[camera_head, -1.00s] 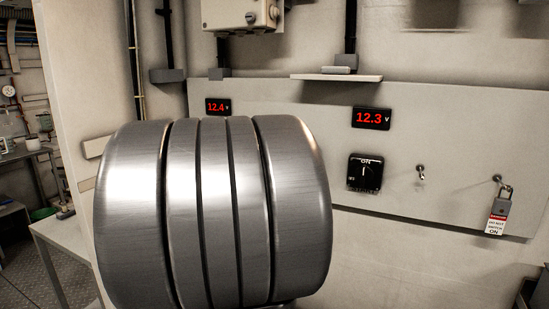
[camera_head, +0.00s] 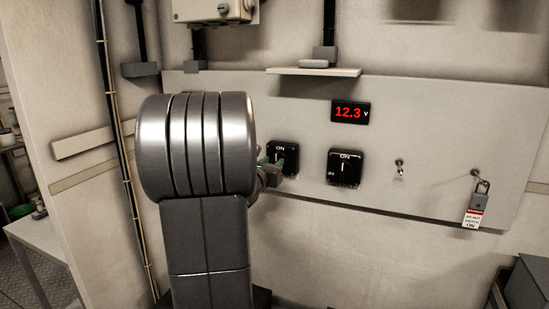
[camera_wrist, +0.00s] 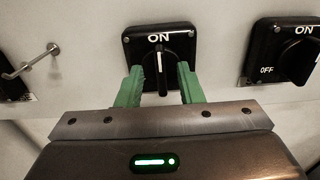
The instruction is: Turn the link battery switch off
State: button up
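In the wrist view a black rotary switch (camera_wrist: 160,50) marked ON sits straight ahead, its knob upright with the white line toward ON. My gripper (camera_wrist: 160,80) is open, with one green finger on either side of the knob's lower part; I cannot tell whether they touch it. In the head view this switch (camera_head: 288,152) is partly covered by my gripper (camera_head: 273,163) and wrist. A second black switch (camera_head: 345,167) to its right also has its knob upright at ON; it shows in the wrist view too (camera_wrist: 292,55). No label tells which is the link switch.
A red 12.3 V display (camera_head: 350,112) is above the right switch. A small metal toggle (camera_head: 400,167) and a padlock with a danger tag (camera_head: 474,215) are further right. In the wrist view a metal lever (camera_wrist: 35,62) and a black edge (camera_wrist: 12,82) lie left.

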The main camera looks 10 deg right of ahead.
jog(key=shift+x, duration=1.3)
jog(key=shift+c, duration=0.2)
grip_shut()
